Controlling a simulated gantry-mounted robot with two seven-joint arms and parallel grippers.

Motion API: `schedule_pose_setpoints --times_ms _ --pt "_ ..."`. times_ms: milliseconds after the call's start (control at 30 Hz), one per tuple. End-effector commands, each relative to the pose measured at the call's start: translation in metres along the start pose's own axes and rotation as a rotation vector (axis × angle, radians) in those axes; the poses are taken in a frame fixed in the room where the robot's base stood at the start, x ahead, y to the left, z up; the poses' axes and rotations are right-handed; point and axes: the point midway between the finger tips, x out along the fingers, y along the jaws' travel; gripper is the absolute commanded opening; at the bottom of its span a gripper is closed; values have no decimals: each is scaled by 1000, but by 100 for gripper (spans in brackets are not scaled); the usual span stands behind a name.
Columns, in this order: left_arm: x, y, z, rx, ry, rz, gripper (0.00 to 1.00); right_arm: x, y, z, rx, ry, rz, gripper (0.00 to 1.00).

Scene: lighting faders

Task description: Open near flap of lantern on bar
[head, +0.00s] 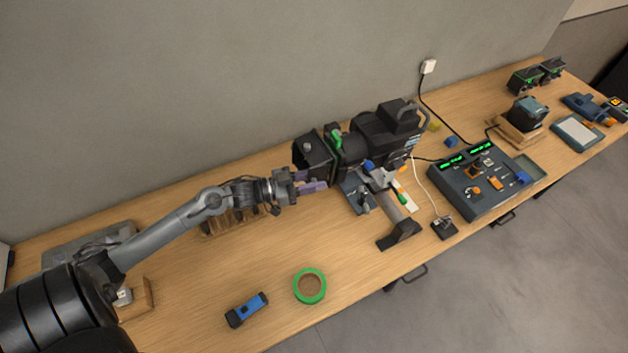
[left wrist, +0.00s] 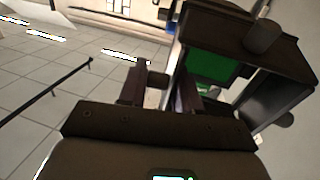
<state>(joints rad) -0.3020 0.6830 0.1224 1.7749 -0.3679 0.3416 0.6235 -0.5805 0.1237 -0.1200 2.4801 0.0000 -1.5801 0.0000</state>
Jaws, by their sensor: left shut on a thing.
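The black lantern (head: 378,137) sits on the bar (head: 392,205), with its front and flaps facing left toward my arm. Its near flap (head: 316,156) is a dark plate at the front end. In the left wrist view the lantern's dark flaps (left wrist: 262,62) surround a green lens. My left gripper (head: 309,185) is at the lower front edge of the flaps, its fingers closed on the near flap; the exact contact is hard to see. In the left wrist view the fingers (left wrist: 160,93) straddle a narrow dark edge. My right gripper is not in view.
A console with faders (head: 480,178) stands right of the lantern, joined by cables. A green tape roll (head: 310,286) and a blue-black device (head: 247,310) lie in front. A wooden rack (head: 228,222) sits under my left forearm. The wall is close behind.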

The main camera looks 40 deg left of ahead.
Motion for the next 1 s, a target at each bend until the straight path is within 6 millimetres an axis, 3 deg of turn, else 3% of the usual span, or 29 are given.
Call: schedule_pose_setpoints --times_ms 533,567,633,1000 --pt "0 0 -1 1 3 16 3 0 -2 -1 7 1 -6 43" --pt "0 0 -1 1 3 16 35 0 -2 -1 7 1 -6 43" --pt "0 0 -1 1 3 16 45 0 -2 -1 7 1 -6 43" --pt "-2 0 0 0 1 14 48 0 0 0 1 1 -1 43"
